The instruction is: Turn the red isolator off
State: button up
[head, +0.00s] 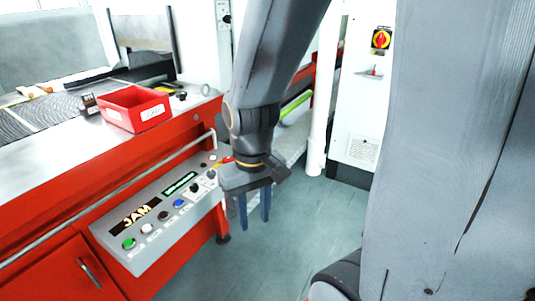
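My gripper (254,226) hangs pointing down in the middle of the picture, beside the right end of the button panel. Its two bluish fingers stand apart with a gap between them, and nothing shows in it. It is well to the left of, below and apart from the isolator.
A grey button panel (150,250) with a JAM display sits on the red machine (60,262) at left. A red bin (134,107) stands on top. A white post (325,95) rises left of the cabinet. Green floor (318,222) is clear before the cabinet.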

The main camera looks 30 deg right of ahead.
aim_at(226, 159)
jog(key=z, duration=0.2)
jog(key=k, duration=0.65)
jog(key=u, duration=0.6)
jog(key=i, duration=1.8)
jog(key=z, duration=0.65)
